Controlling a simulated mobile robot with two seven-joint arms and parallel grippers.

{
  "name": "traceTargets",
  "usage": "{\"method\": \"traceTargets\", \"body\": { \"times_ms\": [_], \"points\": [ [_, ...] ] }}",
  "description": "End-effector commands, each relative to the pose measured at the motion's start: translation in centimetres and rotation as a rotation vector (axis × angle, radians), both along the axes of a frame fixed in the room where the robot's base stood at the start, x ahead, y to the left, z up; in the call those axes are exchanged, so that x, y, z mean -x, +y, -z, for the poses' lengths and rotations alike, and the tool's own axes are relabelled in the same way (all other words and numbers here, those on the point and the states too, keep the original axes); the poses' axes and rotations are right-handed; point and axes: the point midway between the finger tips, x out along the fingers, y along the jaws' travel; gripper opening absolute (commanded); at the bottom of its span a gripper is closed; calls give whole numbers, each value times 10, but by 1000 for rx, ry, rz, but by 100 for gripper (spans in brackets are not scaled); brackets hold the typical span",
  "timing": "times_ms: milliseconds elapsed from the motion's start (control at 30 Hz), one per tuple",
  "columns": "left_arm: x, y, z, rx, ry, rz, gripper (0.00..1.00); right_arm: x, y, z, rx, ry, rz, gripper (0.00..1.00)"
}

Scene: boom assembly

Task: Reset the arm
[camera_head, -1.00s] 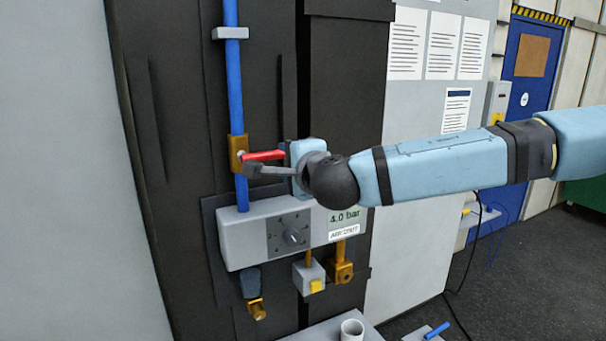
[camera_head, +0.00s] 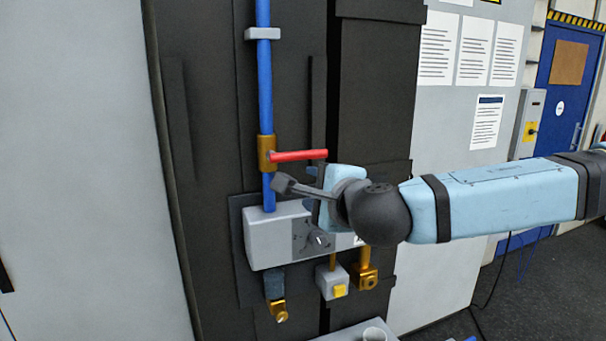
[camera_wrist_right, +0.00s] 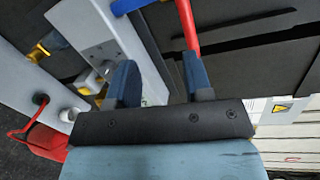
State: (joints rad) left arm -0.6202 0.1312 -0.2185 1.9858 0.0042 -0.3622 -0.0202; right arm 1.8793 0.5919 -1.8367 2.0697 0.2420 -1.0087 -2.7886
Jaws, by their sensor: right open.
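My right arm comes in from the right in the head view. Its gripper (camera_head: 296,185) is just below the red lever handle (camera_head: 298,155) of the valve on the blue vertical pipe (camera_head: 264,85), apart from it in this view. In the right wrist view the two blue-grey fingers of the right gripper (camera_wrist_right: 163,82) stand apart with nothing held between them. The red handle also shows there (camera_wrist_right: 188,25), near the right finger. My left gripper is not in view.
Below the valve is a light grey regulator box (camera_head: 268,240) with a dial knob (camera_head: 320,240); my arm covers part of it. Brass fittings (camera_head: 365,278) and a yellow-buttoned block (camera_head: 333,283) hang under it. A grey surface with a white cup (camera_head: 374,334) is at the bottom.

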Motion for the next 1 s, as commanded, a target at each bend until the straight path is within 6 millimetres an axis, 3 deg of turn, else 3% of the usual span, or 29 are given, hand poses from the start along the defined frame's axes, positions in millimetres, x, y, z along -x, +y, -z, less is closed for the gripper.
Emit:
{"method": "traceTargets", "body": {
  "times_ms": [33,200,500,767,1000],
  "points": [
    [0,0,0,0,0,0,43,6,14,21,-81,69,-26,46],
    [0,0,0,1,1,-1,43,27,59,69,-431,324,-84,46],
    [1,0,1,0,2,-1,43,64,108,131,-1062,808,-68,46],
    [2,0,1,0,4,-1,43,82,117,177,-1629,1214,65,46],
    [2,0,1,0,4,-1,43,90,97,232,-2171,1518,288,46]
  ]
}}
